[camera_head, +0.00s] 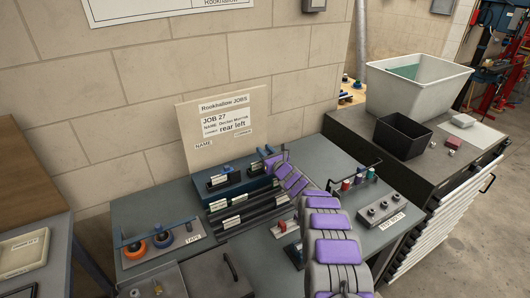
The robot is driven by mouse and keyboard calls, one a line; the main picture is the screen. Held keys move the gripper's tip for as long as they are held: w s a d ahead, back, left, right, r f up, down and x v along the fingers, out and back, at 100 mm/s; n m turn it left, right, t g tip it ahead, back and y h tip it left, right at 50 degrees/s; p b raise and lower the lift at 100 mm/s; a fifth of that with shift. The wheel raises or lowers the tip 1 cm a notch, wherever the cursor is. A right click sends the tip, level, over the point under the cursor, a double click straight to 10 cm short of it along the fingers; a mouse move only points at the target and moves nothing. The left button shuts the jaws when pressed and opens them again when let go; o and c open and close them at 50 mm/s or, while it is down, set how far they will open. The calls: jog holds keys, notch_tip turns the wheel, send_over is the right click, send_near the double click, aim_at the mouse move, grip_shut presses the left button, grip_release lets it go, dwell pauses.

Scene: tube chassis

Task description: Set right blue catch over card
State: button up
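A beige job board (190,120) stands upright at the back of the bench, carrying a white card (227,123) that reads JOB 27 and "rear left". In front of it is a dark blue block (231,190) with small white-labelled parts. One blue catch (224,172) sits on its left part. Another blue piece (267,151), likely the right catch, shows at its right, close to my gripper (275,162). My grey and purple arm reaches up from the bottom and hides part of the block's right side. The fingertips are too small to tell open from shut, or whether they touch the catch.
A black bin (401,136) and white tub (417,88) sit on the right cabinet.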

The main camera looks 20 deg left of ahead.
jog(key=shift+o, duration=0.7)
jog(key=shift+s+d+r, duration=0.1)
jog(key=shift+s+r, duration=0.05)
jog(key=shift+o, duration=0.5)
jog(key=shift+a+f, duration=0.35)
jog(key=shift+a, duration=0.35)
jog(key=shift+s+d, duration=0.15)
jog(key=shift+d, duration=0.7)
jog(key=p+v, duration=0.2)
jog(key=v, duration=1.3)
jog(key=shift+s+p, duration=0.35)
jog(key=shift+s, duration=0.15)
